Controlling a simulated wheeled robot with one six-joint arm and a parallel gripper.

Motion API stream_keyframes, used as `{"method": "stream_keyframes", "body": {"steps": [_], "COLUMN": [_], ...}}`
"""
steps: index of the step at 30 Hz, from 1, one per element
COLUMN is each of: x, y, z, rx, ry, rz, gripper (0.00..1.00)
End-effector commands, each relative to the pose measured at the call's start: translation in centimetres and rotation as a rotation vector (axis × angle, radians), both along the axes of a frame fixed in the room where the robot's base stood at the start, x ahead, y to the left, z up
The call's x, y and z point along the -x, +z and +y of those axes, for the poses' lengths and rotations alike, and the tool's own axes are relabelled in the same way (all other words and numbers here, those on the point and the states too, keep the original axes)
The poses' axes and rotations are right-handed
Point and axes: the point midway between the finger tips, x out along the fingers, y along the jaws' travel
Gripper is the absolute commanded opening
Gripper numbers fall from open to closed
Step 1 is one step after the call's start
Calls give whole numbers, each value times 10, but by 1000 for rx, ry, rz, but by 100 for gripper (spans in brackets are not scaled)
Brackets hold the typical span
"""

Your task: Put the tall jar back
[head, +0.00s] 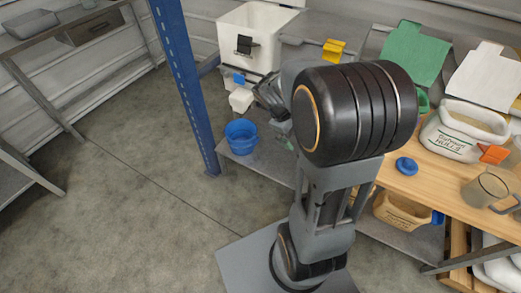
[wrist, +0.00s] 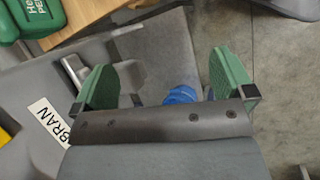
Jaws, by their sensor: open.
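No object shows clearly as a tall jar. A blue round tub (head: 241,137) stands on the low shelf below the white hopper (head: 262,38) in the head view. In the wrist view a blue thing (wrist: 181,95), probably this tub, shows beyond my fingers, partly hidden by the gripper's dark bar. My gripper (wrist: 160,82) is open, its green fingers apart with nothing seen between them. In the head view my gripper (head: 272,103) is beside the hopper spout (head: 241,100), partly hidden by my arm. A label reading BRAN (wrist: 47,122) shows in the wrist view.
A blue post (head: 186,85) stands left of the tub. The floor at left is clear.

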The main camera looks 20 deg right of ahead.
Motion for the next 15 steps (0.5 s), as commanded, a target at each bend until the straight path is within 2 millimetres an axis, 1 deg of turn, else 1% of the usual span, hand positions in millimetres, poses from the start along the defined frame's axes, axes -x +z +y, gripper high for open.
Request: {"method": "stream_keyframes", "body": {"steps": [1,3,6,10,12,15], "x": [7,16,29,42,47,51], "y": [11,20,30,39,42,44], "z": [24,55,91,124,136,146], "rx": [-51,-132,-246,-365,-412,-455], "ry": [-38,-102,-185,-266,-297,-324], "rz": [-97,-215,-348,-464,-503,-535], "gripper": [100,100,100,100,100,100]}}
